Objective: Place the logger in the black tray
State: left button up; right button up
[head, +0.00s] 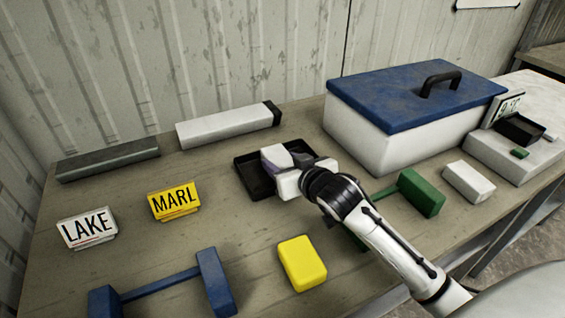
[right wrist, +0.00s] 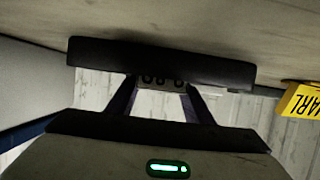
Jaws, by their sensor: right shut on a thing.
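The black tray (head: 243,183) lies on the bench, centre of the head view. In the right wrist view its dark wall (right wrist: 100,54) runs across the upper middle. My right gripper (head: 279,162) is over the tray, its white hand and wrist covering much of the inside. In the right wrist view the purple-grey fingers (right wrist: 161,100) are shut on a small pale thing with dark round marks, probably the logger (right wrist: 162,82). It is mostly hidden by the tray wall and the hand, so I cannot tell if it touches the tray floor. My left gripper is out of view.
A white cooler with a blue lid (head: 415,95) stands behind right. LAKE (head: 88,229) and MARL (head: 174,201) signs stand left. A yellow block (head: 302,264), a blue bar piece (head: 215,281), a green piece (head: 421,193) and a white block (head: 468,181) lie nearer.

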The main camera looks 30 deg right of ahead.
jog(key=shift+f, duration=0.1)
jog(key=o, duration=1.1)
jog(key=shift+s+r, duration=0.15)
jog(key=shift+r, duration=0.05)
jog(key=v, duration=1.1)
jog(key=shift+s+r, duration=0.2)
jog(key=shift+s, duration=0.1)
